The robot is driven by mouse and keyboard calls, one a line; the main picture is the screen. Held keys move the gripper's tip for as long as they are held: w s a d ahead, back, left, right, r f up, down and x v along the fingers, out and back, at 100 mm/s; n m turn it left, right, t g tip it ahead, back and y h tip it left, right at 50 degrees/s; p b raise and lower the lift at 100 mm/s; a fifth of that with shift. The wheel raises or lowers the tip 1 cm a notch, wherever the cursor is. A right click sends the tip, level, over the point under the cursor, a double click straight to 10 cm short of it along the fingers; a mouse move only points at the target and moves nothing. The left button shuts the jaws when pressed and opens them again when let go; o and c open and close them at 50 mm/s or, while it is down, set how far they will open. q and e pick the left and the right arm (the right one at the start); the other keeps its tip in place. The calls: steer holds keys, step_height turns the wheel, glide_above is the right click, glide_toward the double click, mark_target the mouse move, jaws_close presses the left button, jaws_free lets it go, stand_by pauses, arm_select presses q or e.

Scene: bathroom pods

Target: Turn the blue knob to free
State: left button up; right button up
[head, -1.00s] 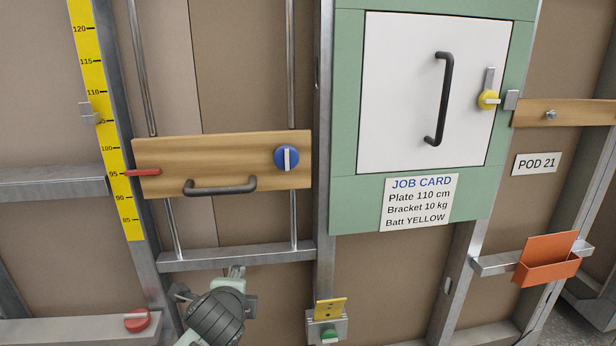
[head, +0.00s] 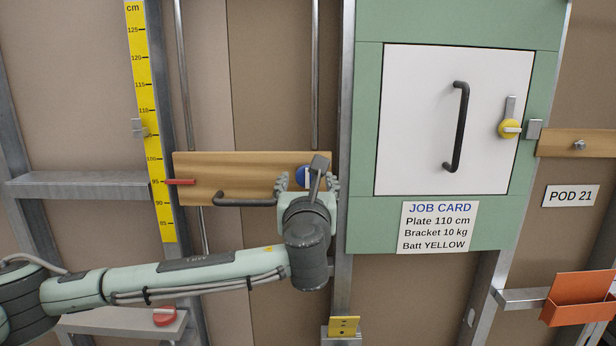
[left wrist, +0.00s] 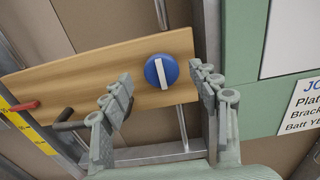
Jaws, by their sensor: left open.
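The blue knob (head: 301,174) sits at the right end of a wooden plate (head: 235,165), partly hidden behind my left gripper in the head view. In the left wrist view the blue knob (left wrist: 161,71) shows whole, with a white bar that stands nearly upright, slightly tilted. My left gripper (head: 307,182) is open in front of the plate's right end. In the left wrist view its fingers (left wrist: 160,88) stand apart, on either side of the knob, with nothing between them. Whether they touch the knob I cannot tell. My right gripper is not in view.
A dark handle (head: 243,201) sticks out at the plate's lower edge, left of my gripper. A red pointer (head: 180,182) meets the yellow scale (head: 152,120) near 95.

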mark_target(307, 177)
arm_select(q)
steer(key=shift+w, duration=1.25)
steer(key=c, duration=1.2)
